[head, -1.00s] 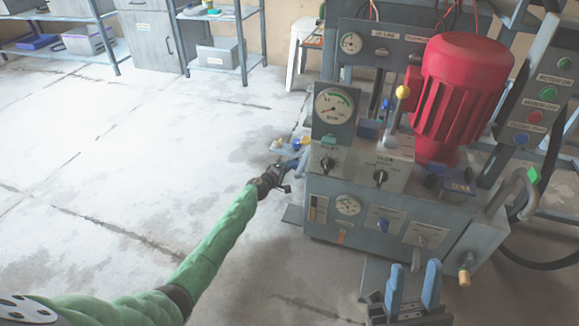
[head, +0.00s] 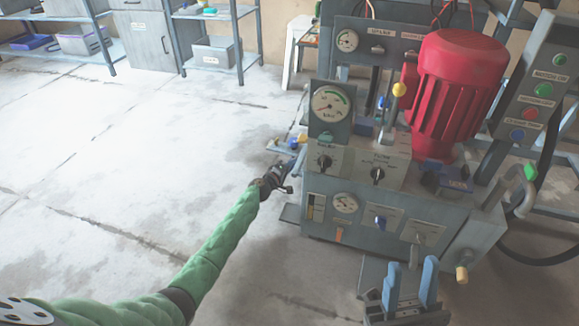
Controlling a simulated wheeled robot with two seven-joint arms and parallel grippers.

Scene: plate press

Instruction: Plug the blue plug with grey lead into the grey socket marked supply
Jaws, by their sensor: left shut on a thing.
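My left gripper (head: 289,166) reaches to the left side of the grey press unit. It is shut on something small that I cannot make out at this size. Just beyond it, small blue and grey pieces (head: 284,145) stick out by the unit's side; I cannot tell whether one is the blue plug. The grey lead and the grey socket marked supply cannot be made out. My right gripper (head: 411,286) is at the bottom, in front of the unit, with its two blue fingers upright and apart, empty.
The grey press unit (head: 325,233) carries a pressure gauge (head: 331,104), knobs, a yellow-topped lever (head: 399,90) and a red motor (head: 458,100). A button panel (head: 541,90) stands at the right. Shelves (head: 215,70) stand at the back. The floor at left is clear.

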